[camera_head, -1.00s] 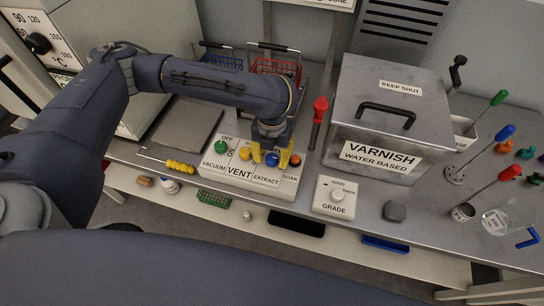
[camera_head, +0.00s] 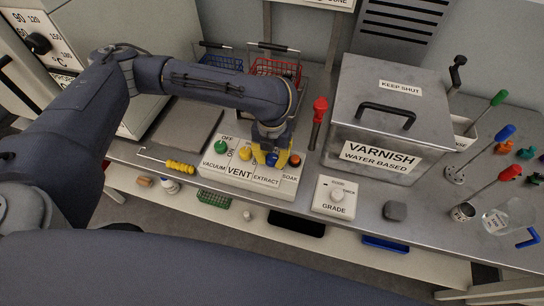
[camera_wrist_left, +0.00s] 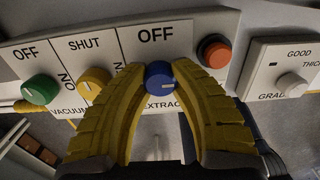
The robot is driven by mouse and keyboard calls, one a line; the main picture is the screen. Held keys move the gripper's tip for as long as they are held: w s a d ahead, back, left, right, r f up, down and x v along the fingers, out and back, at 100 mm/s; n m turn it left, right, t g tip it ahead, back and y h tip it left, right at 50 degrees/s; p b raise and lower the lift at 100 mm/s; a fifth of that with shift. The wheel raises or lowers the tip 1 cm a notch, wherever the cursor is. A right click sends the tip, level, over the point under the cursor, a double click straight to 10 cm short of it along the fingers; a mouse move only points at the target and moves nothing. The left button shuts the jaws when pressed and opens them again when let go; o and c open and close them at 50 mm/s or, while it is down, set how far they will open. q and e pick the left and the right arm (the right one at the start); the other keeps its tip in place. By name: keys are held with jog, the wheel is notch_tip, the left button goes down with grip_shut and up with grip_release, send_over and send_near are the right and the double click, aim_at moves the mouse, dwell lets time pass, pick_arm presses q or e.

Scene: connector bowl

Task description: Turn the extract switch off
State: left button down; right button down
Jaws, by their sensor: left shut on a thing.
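The switch panel (camera_head: 240,183) carries a green, a yellow, a blue and an orange knob. The blue extract knob (camera_head: 271,160) is above the EXTRACT label; it also shows in the left wrist view (camera_wrist_left: 160,72), under an OFF mark. A pale line shows on its lower face. My left gripper (camera_head: 270,158) has its yellow fingers on either side of the blue knob, shut on it. In the left wrist view the gripper's fingers (camera_wrist_left: 160,82) partly cover the EXTRACT label. My right gripper is not in view.
The green vacuum knob (camera_head: 221,147), yellow vent knob (camera_head: 245,153) and orange soak knob (camera_head: 295,160) stand close by. A grade dial box (camera_head: 334,197) and a large varnish tank (camera_head: 385,125) are to the right. A red-handled tool (camera_head: 319,108) stands behind.

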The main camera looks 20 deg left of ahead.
pick_arm(q)
jog(key=shift+n, duration=0.3)
jog(key=n, duration=0.3)
jog(key=shift+n, duration=0.3)
jog(key=n, duration=0.4)
jog(key=shift+n, duration=0.3)
jog(key=n, duration=0.5)
jog(key=shift+n, duration=2)
jog(key=c, duration=1.3)
grip_release()
jog(key=shift+o, duration=0.2)
